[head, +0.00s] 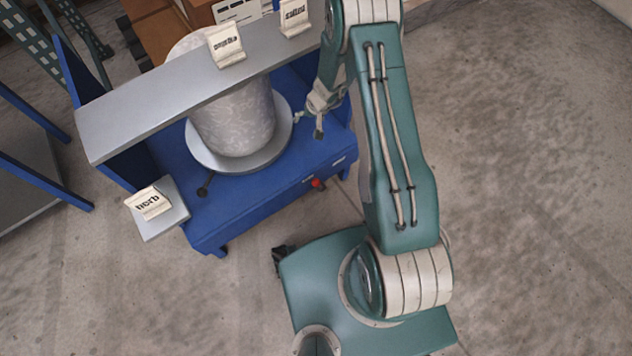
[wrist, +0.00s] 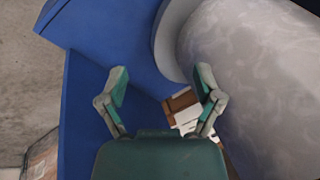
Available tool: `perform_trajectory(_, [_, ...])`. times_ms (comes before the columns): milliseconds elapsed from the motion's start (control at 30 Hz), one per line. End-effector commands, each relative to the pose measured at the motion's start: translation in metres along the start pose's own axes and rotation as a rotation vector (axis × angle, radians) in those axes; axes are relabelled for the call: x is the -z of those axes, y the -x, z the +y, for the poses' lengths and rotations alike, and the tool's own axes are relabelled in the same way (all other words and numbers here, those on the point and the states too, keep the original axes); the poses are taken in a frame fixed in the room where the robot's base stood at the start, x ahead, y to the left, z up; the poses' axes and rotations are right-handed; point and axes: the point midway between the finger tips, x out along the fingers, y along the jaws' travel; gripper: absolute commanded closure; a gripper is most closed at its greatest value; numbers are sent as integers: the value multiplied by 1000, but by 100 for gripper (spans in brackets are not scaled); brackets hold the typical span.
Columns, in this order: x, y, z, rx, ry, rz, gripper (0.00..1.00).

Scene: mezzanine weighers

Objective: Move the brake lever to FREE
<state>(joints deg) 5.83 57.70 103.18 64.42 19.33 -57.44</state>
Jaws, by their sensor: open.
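A small red-tipped part (head: 318,184), which may be the brake lever, sticks out at the front edge of the blue weigher base (head: 270,192). It is too small to read its position, and no FREE marking is legible. My gripper (head: 310,119) is above the right part of the blue base, beside the round grey plate, apart from the red part. In the wrist view my gripper (wrist: 162,85) is open and empty, with blue surface below it. The red part does not show there.
A pale mottled drum (head: 236,122) stands on the grey round plate (head: 272,148). Cardboard boxes (head: 160,30) are behind. Floor at right is clear.

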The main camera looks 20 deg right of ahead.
Motion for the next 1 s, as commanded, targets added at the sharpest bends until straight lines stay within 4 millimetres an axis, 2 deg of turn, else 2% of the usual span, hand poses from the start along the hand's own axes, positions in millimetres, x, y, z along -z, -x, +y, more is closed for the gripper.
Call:
perform_trajectory(33, [-12,-26,14,-13,-20,-22,16])
perform_trajectory(100, [-28,-57,30,-35,-41,-41,16])
perform_trajectory(200, [-53,-97,54,-66,-69,-70,16])
perform_trajectory(300, [-78,-129,74,-96,-92,-96,16])
perform_trajectory(400, [-97,-150,88,-118,-105,-116,16])
perform_trajectory(500, [-107,-160,94,-129,-113,-126,16])
perform_trajectory(667, [-111,-171,97,-133,-114,-129,16])
perform_trajectory(1000, [-119,-224,103,-132,-112,-130,16])
